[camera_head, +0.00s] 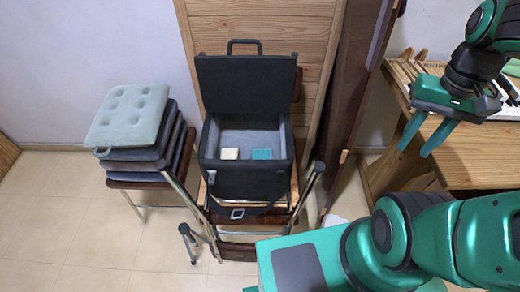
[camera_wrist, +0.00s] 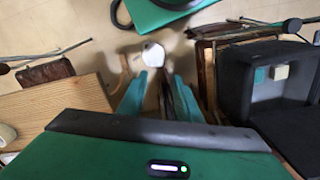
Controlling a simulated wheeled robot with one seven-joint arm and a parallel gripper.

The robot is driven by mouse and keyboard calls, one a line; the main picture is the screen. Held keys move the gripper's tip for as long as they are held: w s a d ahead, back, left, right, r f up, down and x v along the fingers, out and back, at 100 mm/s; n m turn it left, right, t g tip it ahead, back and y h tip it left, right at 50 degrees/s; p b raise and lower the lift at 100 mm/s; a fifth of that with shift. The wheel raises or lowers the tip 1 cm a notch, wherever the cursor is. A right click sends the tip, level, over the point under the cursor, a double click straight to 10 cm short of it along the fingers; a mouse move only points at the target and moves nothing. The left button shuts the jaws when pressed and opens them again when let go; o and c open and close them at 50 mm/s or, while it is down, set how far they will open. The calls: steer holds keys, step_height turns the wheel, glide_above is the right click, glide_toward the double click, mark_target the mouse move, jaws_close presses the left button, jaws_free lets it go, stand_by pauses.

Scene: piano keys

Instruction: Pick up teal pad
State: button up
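A small teal pad (camera_head: 262,154) lies inside the open black box (camera_head: 249,183), on its grey lining, to the right of a cream pad (camera_head: 229,154). In the wrist view the teal pad (camera_wrist: 260,75) and the cream pad (camera_wrist: 281,72) show inside the box at the right. My gripper (camera_head: 414,153) is open, with its two teal fingers apart and nothing visible between them. It hangs near the wooden desk, well to the right of the box. The fingers also show in the wrist view (camera_wrist: 160,80).
The box's lid (camera_head: 246,83) stands raised at its back. The box rests on a wooden chair. Stacked chairs with a grey-green tufted cushion (camera_head: 130,116) stand at left. A dark upright panel (camera_head: 357,90) stands between the box and the desk (camera_head: 472,160). A keyboard lies on the desk.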

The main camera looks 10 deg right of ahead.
steer(key=shift+o, duration=0.4)
steer(key=shift+w, duration=0.1)
steer(key=o, duration=0.5)
steer(key=shift+s+r, duration=0.15)
steer(key=shift+s, duration=0.15)
steer(key=o, duration=0.5)
steer(key=shift+a+r, duration=0.1)
steer(key=shift+r, duration=0.05)
steer(key=shift+c, duration=0.2)
steer(key=shift+n+h, duration=0.3)
steer(key=shift+n, duration=0.3)
steer(key=w+a, duration=0.1)
steer(key=w, duration=0.1)
steer(key=w+a+f, duration=0.1)
steer(key=w, duration=0.2)
steer(key=w+a, duration=0.1)
steer(key=w, duration=0.2)
steer(key=shift+f, duration=0.25)
steer(key=n, duration=0.3)
glide_above(261, 155)
step_height(261, 155, down, 18)
steer(key=shift+s+d+r, duration=0.1)
steer(key=shift+f, duration=2.85)
